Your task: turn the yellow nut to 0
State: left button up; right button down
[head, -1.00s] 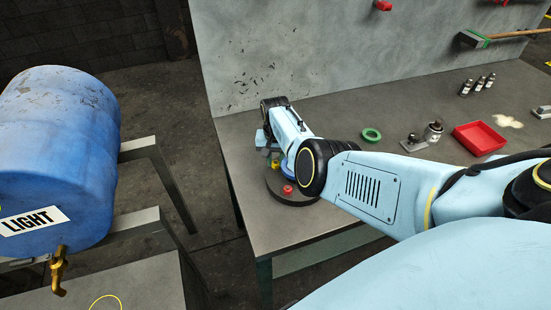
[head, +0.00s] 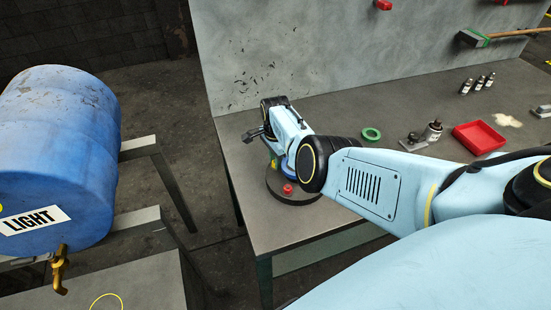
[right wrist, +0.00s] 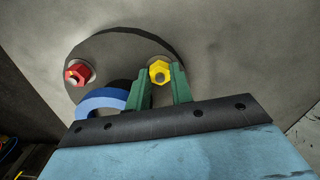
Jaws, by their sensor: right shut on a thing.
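The yellow nut (right wrist: 160,72) sits on a dark round plate (right wrist: 112,48), with a round grey end showing in its middle. The two green fingers of my right gripper (right wrist: 162,80) stand on either side of it, shut on the nut. In the head view, the yellow nut (head: 274,163) is mostly hidden beside my right wrist, and the fingers cannot be made out. A red nut (right wrist: 79,72) and a blue ring-shaped part (right wrist: 103,98) are on the same plate, left of the gripper. My left gripper is not in view.
The plate lies on a grey workbench (head: 330,225) near its left front corner. A green tape roll (head: 371,134), a red tray (head: 479,137) and several small bottles stand further right. A back panel (head: 300,50) rises behind. A blue barrel (head: 60,150) is at the left.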

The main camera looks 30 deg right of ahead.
jog(key=m, duration=0.5)
dwell(1.3)
jog(key=c, duration=1.2)
grip_release()
jog(key=shift+c, duration=0.2)
notch_tip(320, 180, up, 6)
jog(key=p, duration=0.2)
jog(key=shift+r+p, duration=0.2)
jog(key=shift+p, duration=0.1)
notch_tip(320, 180, up, 7)
